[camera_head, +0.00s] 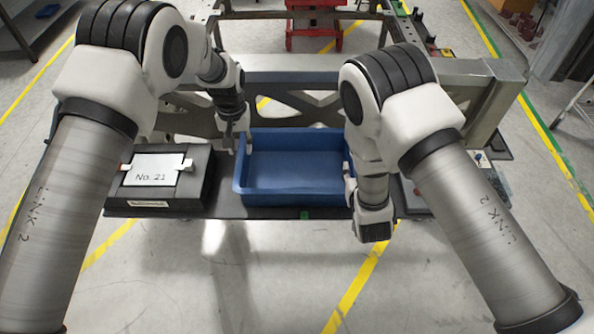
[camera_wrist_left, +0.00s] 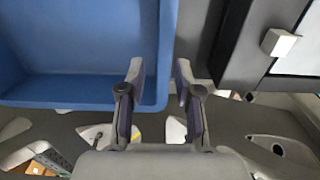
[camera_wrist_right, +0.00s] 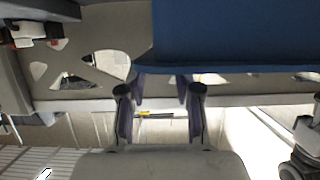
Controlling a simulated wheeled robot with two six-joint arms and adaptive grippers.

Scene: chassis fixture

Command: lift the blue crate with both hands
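The blue crate (camera_head: 295,172) is an open, empty box resting flat on the dark fixture surface, in the middle of the head view. My left gripper (camera_head: 236,138) is at its left rim. In the left wrist view my left gripper (camera_wrist_left: 160,72) is open, with the wall of the crate (camera_wrist_left: 165,50) showing between its fingers; contact cannot be told. My right gripper (camera_head: 348,172) is beside the crate's right wall. In the right wrist view my right gripper (camera_wrist_right: 160,78) is open and empty, its fingertips near an edge of the crate (camera_wrist_right: 235,40).
Open floor (camera_head: 240,280) lies in front.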

